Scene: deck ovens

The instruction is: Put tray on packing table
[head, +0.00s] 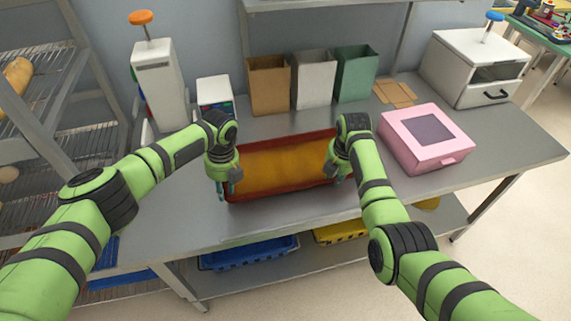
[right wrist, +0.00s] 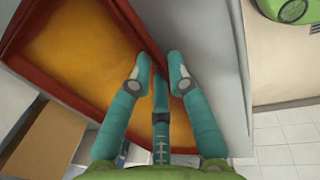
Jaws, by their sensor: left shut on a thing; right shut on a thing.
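The tray (head: 285,190) has a dark red rim and an orange-yellow inside, and it is at the packing table (head: 190,220), near its front edge. I cannot tell whether it rests fully on the top. My left gripper (head: 222,190) is shut on the tray's left end. My right gripper (head: 335,178) is shut on its right end. In the right wrist view the tray (right wrist: 80,15) fills the upper left, and the teal fingers of my right gripper (right wrist: 160,85) close on its rim. The fingertips' exact contact is partly hidden.
Brown, white and green bags (head: 357,75) stand behind the tray. A pink box (head: 400,150) is to its right, with a white drawer unit (head: 460,75) beyond. A white dispenser (head: 160,85) stands back left, and a bread rack (head: 40,110) is far left. Blue (head: 250,255) and yellow crates are below.

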